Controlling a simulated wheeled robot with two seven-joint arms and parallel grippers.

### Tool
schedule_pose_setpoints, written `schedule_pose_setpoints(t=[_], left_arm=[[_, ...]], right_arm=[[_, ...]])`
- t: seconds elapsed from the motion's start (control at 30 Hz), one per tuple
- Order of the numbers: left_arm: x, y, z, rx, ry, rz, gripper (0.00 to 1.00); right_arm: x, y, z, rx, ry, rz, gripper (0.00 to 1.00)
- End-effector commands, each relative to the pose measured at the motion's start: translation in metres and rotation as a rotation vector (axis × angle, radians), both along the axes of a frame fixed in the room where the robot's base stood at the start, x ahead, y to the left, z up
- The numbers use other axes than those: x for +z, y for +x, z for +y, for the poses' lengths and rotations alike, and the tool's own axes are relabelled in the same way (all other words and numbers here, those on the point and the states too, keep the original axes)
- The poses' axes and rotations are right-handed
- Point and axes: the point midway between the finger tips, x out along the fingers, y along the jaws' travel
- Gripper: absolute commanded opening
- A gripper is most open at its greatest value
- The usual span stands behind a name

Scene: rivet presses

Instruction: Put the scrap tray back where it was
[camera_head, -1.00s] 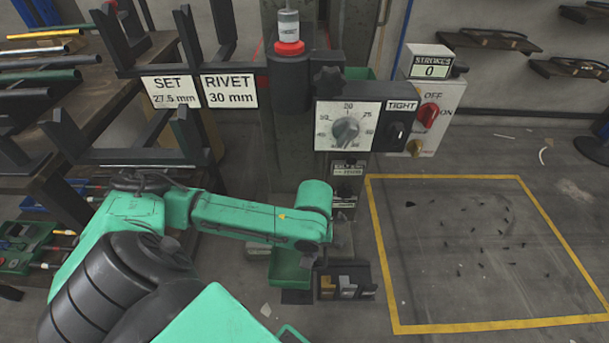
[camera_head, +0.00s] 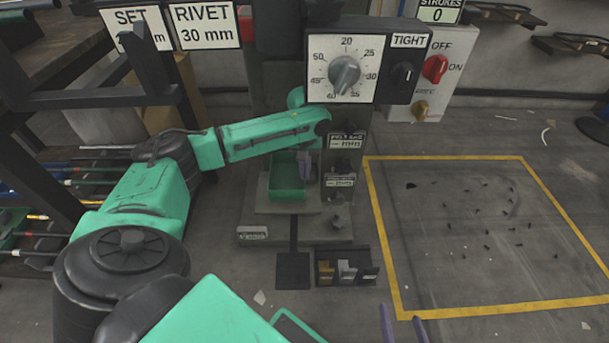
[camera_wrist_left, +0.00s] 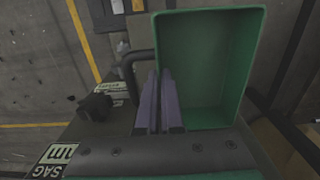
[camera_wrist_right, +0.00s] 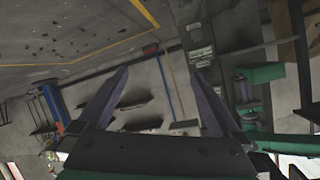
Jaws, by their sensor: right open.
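The scrap tray is a green open box (camera_head: 287,180) at the foot of the press, over the grey base plate (camera_head: 260,225). I cannot tell whether it touches the plate. My left gripper (camera_head: 305,166) is at the tray's right side. In the left wrist view its fingers (camera_wrist_left: 161,80) are close together at the tray's side wall, beside a dark bent handle (camera_wrist_left: 127,68), and the tray (camera_wrist_left: 215,65) looks empty. The exact grip point is partly hidden. My right gripper (camera_head: 403,325) is open and empty at the bottom edge; its spread fingers show in the right wrist view (camera_wrist_right: 165,85).
The press control box with a dial (camera_head: 345,72) stands above the tray. A small black bin rack (camera_head: 345,268) is on the floor in front of the base. A yellow-outlined floor area (camera_head: 480,305) with dark scraps lies right. A dark rack (camera_head: 110,98) stands left.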

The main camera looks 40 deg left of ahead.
Motion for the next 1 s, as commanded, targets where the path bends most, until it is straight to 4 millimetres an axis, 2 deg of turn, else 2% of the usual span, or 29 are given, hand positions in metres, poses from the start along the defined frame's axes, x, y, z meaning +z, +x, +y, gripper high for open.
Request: schedule_pose_setpoints(t=[0.13,0.23,0.27,0.3,0.4,0.5,0.93,0.97,1.0], left_arm=[[-0.021,0.001,0.001,0.002,0.002,-0.003,0.00],[-0.053,0.001,0.001,0.003,0.003,-0.003,0.00],[-0.056,0.001,0.001,0.003,0.002,-0.006,0.00],[-0.051,0.003,0.002,0.003,0.002,-0.008,0.00],[-0.053,0.004,0.003,0.003,0.003,-0.007,0.00],[-0.052,0.004,0.003,0.003,0.003,-0.007,0.00],[-0.053,0.004,0.003,0.003,0.002,-0.005,0.00],[-0.054,0.003,0.003,0.003,0.002,-0.004,0.11],[-0.054,0.003,0.003,0.003,0.002,-0.004,0.26]], right_arm=[[-0.017,0.000,0.000,-0.008,0.008,-0.012,1.00],[-0.042,0.000,0.000,-0.026,0.025,-0.032,1.00],[-0.040,0.004,0.000,-0.033,0.030,-0.052,1.00],[-0.025,0.016,-0.001,-0.040,0.038,-0.095,1.00],[-0.008,0.033,-0.001,-0.053,0.050,-0.164,1.00],[0.000,0.040,-0.002,-0.058,0.053,-0.192,1.00],[-0.002,0.035,-0.001,-0.055,0.051,-0.175,1.00],[-0.003,0.035,-0.001,-0.055,0.051,-0.172,1.00],[-0.004,0.035,-0.001,-0.055,0.051,-0.172,1.00]])
